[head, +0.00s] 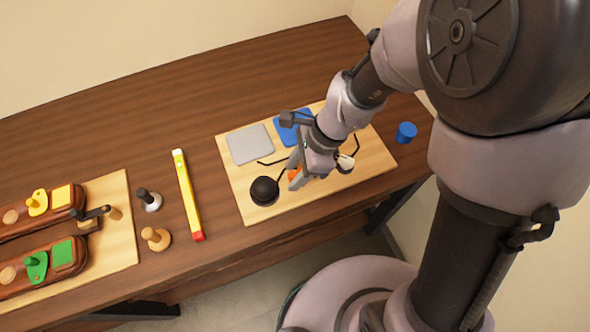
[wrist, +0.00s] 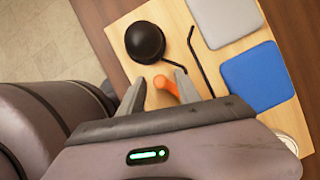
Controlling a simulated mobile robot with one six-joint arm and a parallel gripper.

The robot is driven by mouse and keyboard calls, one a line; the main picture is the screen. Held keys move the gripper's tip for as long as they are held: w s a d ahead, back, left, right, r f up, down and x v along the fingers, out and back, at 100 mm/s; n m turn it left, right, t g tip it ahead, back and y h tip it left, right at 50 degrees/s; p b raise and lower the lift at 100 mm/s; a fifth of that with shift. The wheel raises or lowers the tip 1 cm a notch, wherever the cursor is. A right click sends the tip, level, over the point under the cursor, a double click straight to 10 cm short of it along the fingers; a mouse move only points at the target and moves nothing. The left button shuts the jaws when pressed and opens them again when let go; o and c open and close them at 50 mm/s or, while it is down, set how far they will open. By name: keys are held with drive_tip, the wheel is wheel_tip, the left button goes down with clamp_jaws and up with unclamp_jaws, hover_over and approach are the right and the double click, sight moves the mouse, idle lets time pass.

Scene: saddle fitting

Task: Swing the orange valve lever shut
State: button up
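The orange valve lever (wrist: 164,86) shows in the wrist view between the two fingers of my gripper (wrist: 158,84). The fingers are apart, with bare board showing between them; the lever lies nearer the right finger, and I cannot tell whether they touch. In the head view my gripper (head: 296,176) points down over the light wooden board (head: 232,178), and only a bit of the orange lever (head: 293,174) shows beside it. The rest of the lever and its valve body are hidden by my gripper.
A black ball-shaped knob (head: 264,190) stands close by on the board, with thin black bent rods near it. A grey pad (head: 249,144) and a blue pad (head: 290,128) lie behind. A yellow level bar (head: 187,195) lies left; a blue cylinder (head: 406,131) stands right.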

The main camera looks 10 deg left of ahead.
sight(313, 184)
clamp_jaws()
drive_tip(key=shift+d, duration=0.1)
drive_tip(key=n+p, duration=0.1)
drive_tip(key=d+n+g, duration=0.1)
drive_tip(key=n, duration=0.1)
drive_tip(key=shift+s+r+p, duration=0.15)
drive_tip(key=shift+p, duration=0.25)
drive_tip(key=n+p, duration=0.1)
drive_tip(key=d+n+g+h, duration=0.1)
drive_tip(key=shift+n+p, duration=0.35)
drive_tip(key=shift+n, duration=0.05)
drive_tip(key=n+p, duration=0.1)
drive_tip(key=n, duration=0.1)
drive_tip(key=d+n+g+h+p, duration=0.1)
drive_tip(key=n, duration=0.1)
drive_tip(key=shift+w+d, duration=0.15)
drive_tip(key=shift+w, duration=0.05)
drive_tip(key=shift+w+d+n+h+p, duration=0.1)
drive_tip(key=shift+d+n+h+p, duration=0.15)
drive_tip(key=shift+n+p, duration=0.25)
drive_tip(key=shift+w+d+n+h+p, duration=0.1)
drive_tip(key=shift+n+h+p, duration=0.2)
drive_tip(key=shift+n, duration=0.3)
